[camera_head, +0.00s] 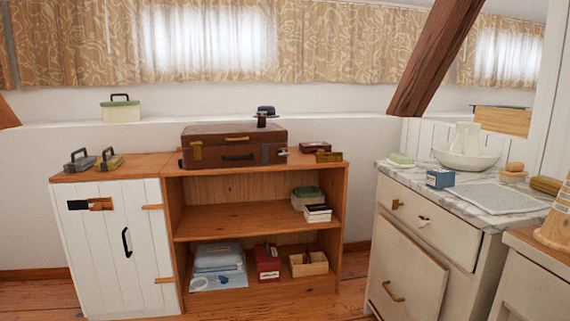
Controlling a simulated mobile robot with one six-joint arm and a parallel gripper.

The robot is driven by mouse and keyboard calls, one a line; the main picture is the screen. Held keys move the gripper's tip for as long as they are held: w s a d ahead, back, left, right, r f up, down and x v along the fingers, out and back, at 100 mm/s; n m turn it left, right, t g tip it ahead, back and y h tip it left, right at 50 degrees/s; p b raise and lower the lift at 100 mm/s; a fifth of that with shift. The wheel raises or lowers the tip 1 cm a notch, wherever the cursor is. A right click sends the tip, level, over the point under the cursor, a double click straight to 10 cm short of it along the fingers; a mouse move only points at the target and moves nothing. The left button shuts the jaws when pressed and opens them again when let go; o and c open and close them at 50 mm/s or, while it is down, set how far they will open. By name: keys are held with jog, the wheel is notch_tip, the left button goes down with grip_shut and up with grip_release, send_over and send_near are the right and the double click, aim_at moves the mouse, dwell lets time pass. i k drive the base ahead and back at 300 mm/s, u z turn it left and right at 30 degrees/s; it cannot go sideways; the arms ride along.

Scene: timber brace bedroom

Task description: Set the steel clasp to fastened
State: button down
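A brown suitcase (232,145) lies flat on top of the wooden shelf unit, with a black handle (238,157) on its front. A small pale, silvery clasp (283,153) shows at the suitcase's right front corner and seems to stick out; it is too small to tell whether it is fastened. My gripper is not in view.
A marble-topped cabinet (480,192) stands to the right, past a floor gap. A slanted timber brace (437,57) rises behind.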

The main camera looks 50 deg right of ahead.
aim_at(282, 154)
jog(key=z, duration=0.05)
jog(key=i, duration=0.9)
jog(key=u, duration=0.05)
